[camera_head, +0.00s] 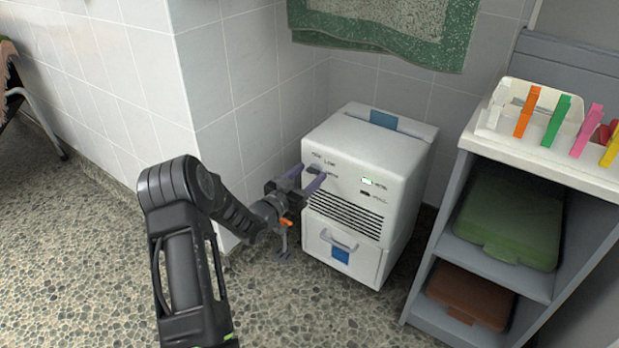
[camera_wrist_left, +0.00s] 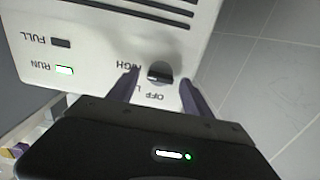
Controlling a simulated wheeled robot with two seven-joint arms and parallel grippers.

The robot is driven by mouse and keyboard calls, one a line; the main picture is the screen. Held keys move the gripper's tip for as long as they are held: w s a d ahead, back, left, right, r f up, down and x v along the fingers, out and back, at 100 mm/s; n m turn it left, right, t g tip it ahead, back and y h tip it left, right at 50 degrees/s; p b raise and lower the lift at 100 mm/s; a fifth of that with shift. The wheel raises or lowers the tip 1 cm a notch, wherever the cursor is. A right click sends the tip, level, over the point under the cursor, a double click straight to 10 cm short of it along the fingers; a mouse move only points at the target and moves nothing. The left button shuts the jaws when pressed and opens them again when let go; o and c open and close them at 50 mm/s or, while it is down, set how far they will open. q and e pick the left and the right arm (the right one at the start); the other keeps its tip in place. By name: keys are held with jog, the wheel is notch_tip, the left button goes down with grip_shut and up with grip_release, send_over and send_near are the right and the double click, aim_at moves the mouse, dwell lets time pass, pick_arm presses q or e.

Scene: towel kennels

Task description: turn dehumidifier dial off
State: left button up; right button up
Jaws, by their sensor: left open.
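The white dehumidifier (camera_head: 350,235) stands on the floor against the tiled wall in the head view. Its dark dial (camera_wrist_left: 160,73) shows in the left wrist view, with OFF, L and HIGH lettering around it. The RUN light (camera_wrist_left: 64,71) is lit green, and the FULL light (camera_wrist_left: 60,43) is dark. My left gripper (camera_head: 308,180) is at the upper left of the front panel. It is open, with its purple fingertips (camera_wrist_left: 158,92) on either side of the dial and gaps to it. My right gripper is in neither view.
A grey shelf unit (camera_head: 420,284) stands to the right of the dehumidifier, holding a green case (camera_head: 510,215), a brown case (camera_head: 470,295) and a white tray (camera_head: 545,160) with coloured clips. A green-edged towel (camera_head: 390,28) hangs above.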

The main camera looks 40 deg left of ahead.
pick_arm(q)
jog(key=shift+w, duration=0.4)
jog(key=shift+c, duration=0.6)
grip_shut()
